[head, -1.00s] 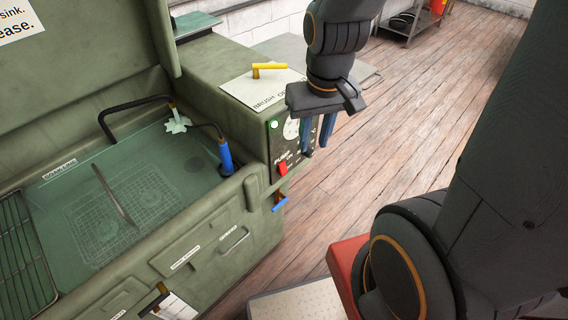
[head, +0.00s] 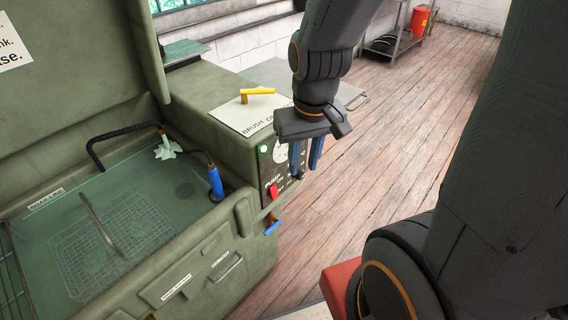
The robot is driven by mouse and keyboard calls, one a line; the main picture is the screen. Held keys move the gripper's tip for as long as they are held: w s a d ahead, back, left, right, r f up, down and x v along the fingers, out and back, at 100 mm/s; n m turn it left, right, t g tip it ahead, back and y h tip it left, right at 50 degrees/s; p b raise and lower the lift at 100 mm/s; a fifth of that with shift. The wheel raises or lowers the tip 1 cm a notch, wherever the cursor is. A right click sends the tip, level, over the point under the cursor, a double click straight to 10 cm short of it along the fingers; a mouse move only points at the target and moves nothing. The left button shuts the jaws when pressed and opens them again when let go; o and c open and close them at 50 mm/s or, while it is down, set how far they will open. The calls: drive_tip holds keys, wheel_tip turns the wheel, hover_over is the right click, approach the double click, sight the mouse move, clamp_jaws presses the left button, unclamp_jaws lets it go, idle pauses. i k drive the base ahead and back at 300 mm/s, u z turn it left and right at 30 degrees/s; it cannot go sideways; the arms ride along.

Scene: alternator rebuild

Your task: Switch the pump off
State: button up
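The pump switch (head: 272,191) is a small red rocker on the dark control panel (head: 268,172) at the right end of the green parts washer. The word PUMP is printed just above it. A green lamp (head: 263,149) glows higher on the panel. My gripper (head: 307,172) points down in front of the panel, above and to the right of the red switch, apart from it in the picture. Its two blue fingers are spread with nothing seen between them. The gripper hides part of a round dial and the panel's right side.
A yellow-handled valve (head: 258,92) is on the washer's top, and a blue-handled valve (head: 272,228) juts out below the panel. Wooden floor (head: 420,130) lies open to the right. A red object (head: 340,285) is low by my arm.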

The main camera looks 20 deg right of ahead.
sight(272, 191)
drive_tip(key=z, duration=0.65)
drive_tip(key=k, duration=1.05)
drive_tip(key=u, duration=1)
